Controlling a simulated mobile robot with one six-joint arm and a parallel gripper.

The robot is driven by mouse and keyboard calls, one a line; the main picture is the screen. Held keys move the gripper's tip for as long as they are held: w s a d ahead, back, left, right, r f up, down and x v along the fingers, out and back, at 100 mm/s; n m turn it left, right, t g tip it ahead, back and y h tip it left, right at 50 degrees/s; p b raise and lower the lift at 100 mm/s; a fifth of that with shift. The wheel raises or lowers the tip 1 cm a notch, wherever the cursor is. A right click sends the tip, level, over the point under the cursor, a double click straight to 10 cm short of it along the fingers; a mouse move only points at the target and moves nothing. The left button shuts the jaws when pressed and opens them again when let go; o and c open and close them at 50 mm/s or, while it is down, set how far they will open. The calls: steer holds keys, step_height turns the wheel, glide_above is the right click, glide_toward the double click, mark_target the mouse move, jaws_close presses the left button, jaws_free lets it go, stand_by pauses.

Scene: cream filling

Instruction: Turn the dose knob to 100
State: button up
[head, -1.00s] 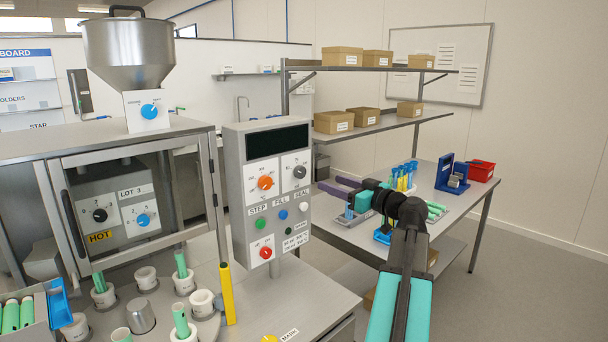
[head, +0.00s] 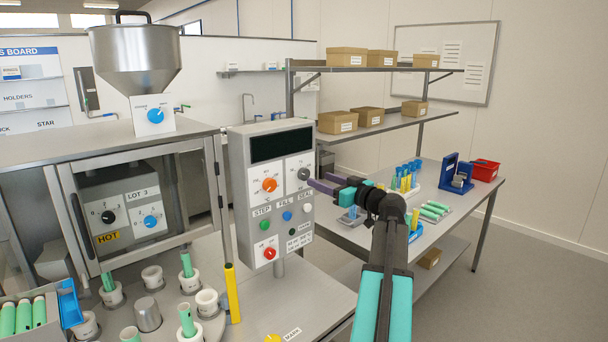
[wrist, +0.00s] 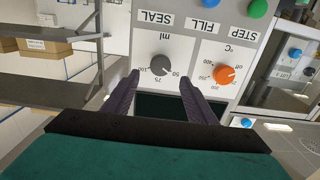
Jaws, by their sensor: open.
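The dark grey knob marked in ml (wrist: 160,65) sits on the front of the control box. The wrist view shows it upside down, with 50, 75 and 100 printed around it. It also shows in the head view (head: 304,173), right of the orange knob. I cannot tell which number its pointer faces. My gripper (wrist: 160,78) is open, its two dark purple fingers on either side of the knob in the picture. In the head view my gripper (head: 317,183) is close to the box's right edge. Contact with the knob is not clear.
The orange °C knob (wrist: 225,75) is beside the ml knob. STEP, FILL and SEAL buttons (head: 287,215) and a red knob (head: 270,253) are lower on the same panel. The work table (head: 450,215) with tubes and racks lies behind my arm.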

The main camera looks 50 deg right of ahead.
mark_target(306, 174)
steer(key=w+p, duration=0.1)
steer(key=w, duration=0.2)
steer(key=w+p, duration=0.1)
steer(key=w, duration=0.1)
steer(key=shift+w+d+r, duration=0.15)
steer(key=shift+w+d, duration=0.05)
steer(key=shift+w, duration=0.75)
